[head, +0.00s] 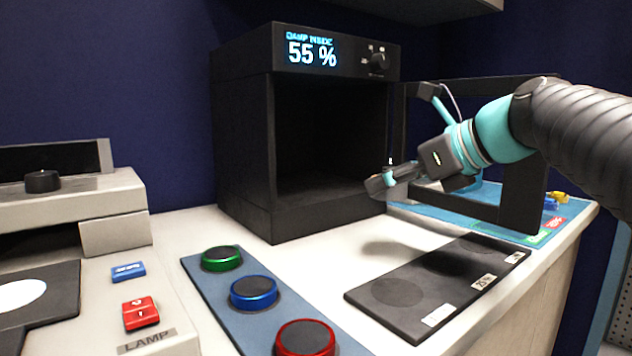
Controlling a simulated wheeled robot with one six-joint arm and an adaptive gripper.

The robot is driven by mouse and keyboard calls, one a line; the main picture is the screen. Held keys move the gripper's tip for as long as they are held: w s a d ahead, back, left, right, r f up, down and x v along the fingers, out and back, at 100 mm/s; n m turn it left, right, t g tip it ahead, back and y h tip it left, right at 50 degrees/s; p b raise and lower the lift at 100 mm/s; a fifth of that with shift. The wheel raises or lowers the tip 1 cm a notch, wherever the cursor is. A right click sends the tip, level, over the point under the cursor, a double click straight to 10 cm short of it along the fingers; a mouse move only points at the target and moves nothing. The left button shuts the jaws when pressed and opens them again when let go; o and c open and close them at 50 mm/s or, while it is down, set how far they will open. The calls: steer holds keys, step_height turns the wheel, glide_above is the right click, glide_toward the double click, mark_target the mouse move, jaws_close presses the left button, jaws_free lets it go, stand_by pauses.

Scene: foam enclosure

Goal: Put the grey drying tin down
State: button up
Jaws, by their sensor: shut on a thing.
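My gripper (392,176) reaches in from the right and is shut on a small dark grey thing, which looks like the grey drying tin (374,187). The tin is held in the air in front of the right side of the black cabinet's opening, above the white counter. The fingers hide part of it, so its full shape is hard to tell. A soft shadow lies on the counter below.
The black cabinet (243,150) reads 55 % and stands open, its door frame (522,190) swung right. A dark mat (408,312) with round spots and labels lies at front right. Green (221,257), blue (254,291) and red (305,338) ringed buttons sit left of it.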

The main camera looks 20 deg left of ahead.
steer(key=p, duration=0.2)
glide_above(311, 198)
steer(key=shift+w+a, duration=0.1)
steer(key=shift+f, duration=1.7)
steer(key=shift+f, duration=0.1)
steer(key=shift+f+b, duration=0.1)
steer(key=shift+b, duration=0.2)
steer(key=o, duration=1.2)
steer(key=shift+c, duration=0.2)
